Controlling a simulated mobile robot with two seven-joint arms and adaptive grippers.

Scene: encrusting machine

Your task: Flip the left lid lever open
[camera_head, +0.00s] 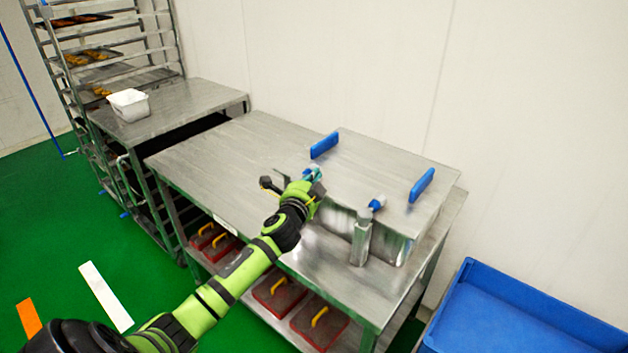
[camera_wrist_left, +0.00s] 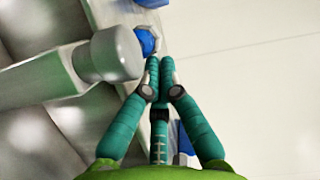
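The machine on the steel table has a flat metal lid (camera_head: 385,172) that lies closed. The right lid lever (camera_head: 377,203) is a blue knob on a metal post at the front. The left lid lever is mostly hidden by my arm in the head view. In the left wrist view, a blue lever knob (camera_wrist_left: 146,42) on a metal cylinder sits right beside my fingertips. My left gripper (camera_head: 312,174) is at the machine's front left corner. In the wrist view its teal fingers (camera_wrist_left: 160,66) are together with nothing seen between them; contact with the knob is unclear.
Two blue handles (camera_head: 324,145) (camera_head: 421,185) stand up from the lid. Red boxes with yellow handles (camera_head: 279,297) lie on the lower shelf. A blue crate (camera_head: 470,275) stands at the right. A white tub (camera_head: 129,104) and a rack (camera_head: 160,40) are at the back left.

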